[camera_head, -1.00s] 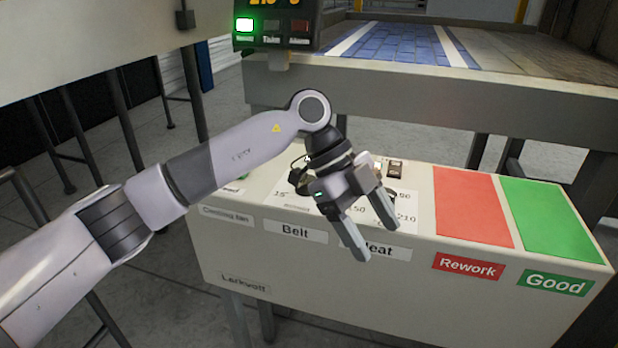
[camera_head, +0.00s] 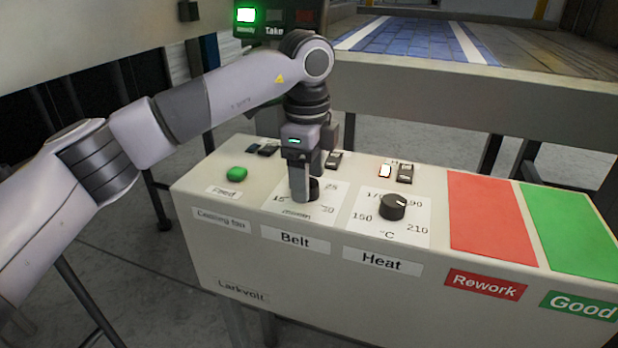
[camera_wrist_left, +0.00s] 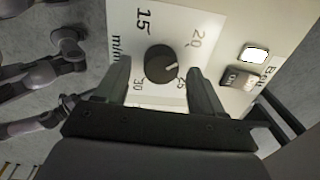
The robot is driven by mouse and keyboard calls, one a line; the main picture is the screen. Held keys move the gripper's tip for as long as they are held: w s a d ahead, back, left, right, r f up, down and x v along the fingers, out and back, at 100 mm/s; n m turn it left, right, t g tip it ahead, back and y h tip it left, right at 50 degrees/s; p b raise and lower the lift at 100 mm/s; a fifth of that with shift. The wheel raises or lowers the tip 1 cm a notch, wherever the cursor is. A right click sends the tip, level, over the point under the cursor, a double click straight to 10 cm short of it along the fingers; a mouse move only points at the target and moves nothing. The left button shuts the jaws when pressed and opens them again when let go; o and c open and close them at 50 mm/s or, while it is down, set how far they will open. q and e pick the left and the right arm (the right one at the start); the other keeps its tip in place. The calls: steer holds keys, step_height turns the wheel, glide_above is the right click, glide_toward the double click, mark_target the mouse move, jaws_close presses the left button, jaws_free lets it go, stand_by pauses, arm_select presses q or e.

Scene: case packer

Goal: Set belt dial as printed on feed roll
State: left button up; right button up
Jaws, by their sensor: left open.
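The belt dial (camera_wrist_left: 160,63) is a dark round knob on a white scale plate marked 15, 20, 25 and 30. Its white pointer line aims between 20 and 25 in the left wrist view. My left gripper (camera_wrist_left: 158,82) is open, pointing down, with one finger on each side of the dial. In the head view the left gripper (camera_head: 308,186) stands over the dial (camera_head: 315,188) and partly hides it and its scale. Whether the fingers touch the knob cannot be told. I cannot make out a printed feed roll. My right gripper is not in view.
A green feed button (camera_head: 236,173) is at the left. Red (camera_head: 490,215) and green (camera_head: 572,228) pads fill the panel's right end. A conveyor (camera_head: 410,42) runs behind.

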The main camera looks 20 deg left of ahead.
arm_select(q)
steer(key=shift+f, duration=0.5)
steer(key=c, duration=1.1)
steer(key=shift+o, duration=0.2)
